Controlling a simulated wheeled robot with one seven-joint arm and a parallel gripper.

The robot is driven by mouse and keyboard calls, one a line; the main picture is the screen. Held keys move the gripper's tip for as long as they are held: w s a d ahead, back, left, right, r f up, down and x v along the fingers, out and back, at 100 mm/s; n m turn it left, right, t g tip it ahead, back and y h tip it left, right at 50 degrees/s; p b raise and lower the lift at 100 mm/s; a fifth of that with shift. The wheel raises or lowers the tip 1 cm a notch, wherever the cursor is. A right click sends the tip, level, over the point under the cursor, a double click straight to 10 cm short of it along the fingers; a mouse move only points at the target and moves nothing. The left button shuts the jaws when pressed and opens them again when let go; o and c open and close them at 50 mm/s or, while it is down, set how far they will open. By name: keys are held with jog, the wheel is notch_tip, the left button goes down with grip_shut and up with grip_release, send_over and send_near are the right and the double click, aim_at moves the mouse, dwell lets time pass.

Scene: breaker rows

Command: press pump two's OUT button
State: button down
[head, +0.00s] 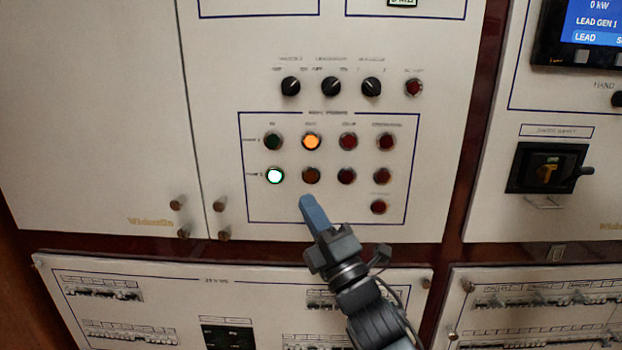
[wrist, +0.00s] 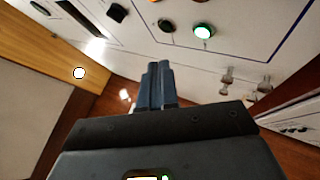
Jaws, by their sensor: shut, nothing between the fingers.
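The pump button block is a blue-outlined field on the white panel, with two main rows of round buttons; its small labels are too blurred to read surely. I cannot tell for sure which is marked OUT. The lit green button also shows in the wrist view (wrist: 203,30). My gripper (head: 306,200) is shut and empty, its blue-grey fingertips just below the dim orange button in the picture. Whether they touch the panel is unclear.
The upper row has a lit orange button (head: 311,142). A single red button (head: 379,207) sits lower right. Black rotary knobs (head: 331,86) are above. Door knobs (head: 219,208) stick out at left. A breaker panel (head: 180,300) lies below.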

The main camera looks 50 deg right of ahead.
aim_at(311, 176)
jog(key=shift+w+d+p, duration=0.55)
jog(key=shift+w+d, duration=0.35)
jog(key=shift+d, duration=0.25)
jog(key=shift+w+d+p, duration=0.5)
jog(key=shift+w+d, duration=0.4)
jog(key=shift+d, duration=0.25)
jog(key=shift+w+d+p, duration=0.55)
jog(key=shift+w+d, duration=0.35)
jog(key=shift+d, duration=0.25)
jog(key=shift+w+d, duration=0.1)
jog(key=shift+w+d, duration=0.15)
jog(key=shift+d, duration=0.05)
jog(key=shift+w+d, duration=0.25)
jog(key=shift+d, duration=0.1)
dwell(0.6)
jog(key=shift+s+a, duration=0.1)
jog(key=shift+s+a+b, duration=0.4)
jog(key=shift+a, duration=0.15)
